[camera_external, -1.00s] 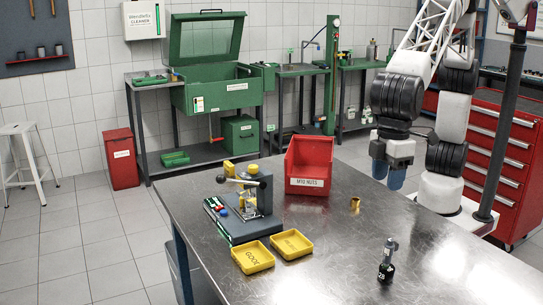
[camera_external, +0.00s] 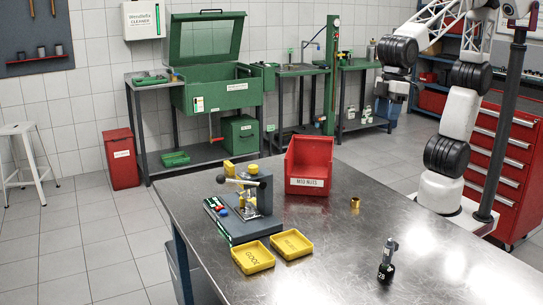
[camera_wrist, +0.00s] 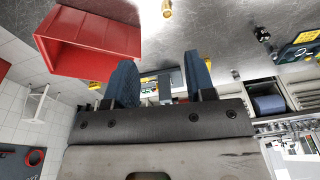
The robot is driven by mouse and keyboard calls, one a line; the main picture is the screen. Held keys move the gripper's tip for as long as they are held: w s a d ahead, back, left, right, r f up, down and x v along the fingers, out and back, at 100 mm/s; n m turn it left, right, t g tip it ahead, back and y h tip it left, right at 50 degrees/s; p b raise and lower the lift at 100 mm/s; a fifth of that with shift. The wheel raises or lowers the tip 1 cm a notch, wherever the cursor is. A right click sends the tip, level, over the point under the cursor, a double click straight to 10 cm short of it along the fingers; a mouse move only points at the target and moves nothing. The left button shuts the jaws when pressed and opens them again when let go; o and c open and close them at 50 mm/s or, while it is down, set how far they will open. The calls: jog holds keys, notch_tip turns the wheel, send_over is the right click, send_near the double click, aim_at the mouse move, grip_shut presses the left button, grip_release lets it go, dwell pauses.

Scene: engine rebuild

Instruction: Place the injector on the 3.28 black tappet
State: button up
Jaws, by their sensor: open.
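A black cylinder with white marking that looks like "28" (camera_external: 386,272) stands upright at the table's front right in the external view. A slim grey part, likely the injector (camera_external: 390,245), rises from its top, leaning slightly; the exact contact is too small to see. My gripper (camera_external: 391,110) is high beyond the table's far edge, well away from both and empty. In the wrist view its two blue fingers (camera_wrist: 160,80) are spread apart with nothing between them.
A red bin (camera_external: 308,162) stands at the back of the table (camera_external: 330,240). The table's right side is mostly clear.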

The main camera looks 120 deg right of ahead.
jog(key=s+d+f, duration=0.2)
jog(key=s+d, duration=0.1)
jog(key=s, duration=0.5)
jog(key=s+d+f, duration=0.3)
jog(key=s+d, duration=0.1)
jog(key=s, duration=0.5)
jog(key=shift+d+n+t, duration=0.3)
jog(key=shift+t, duration=0.1)
jog(key=shift+s, duration=0.1)
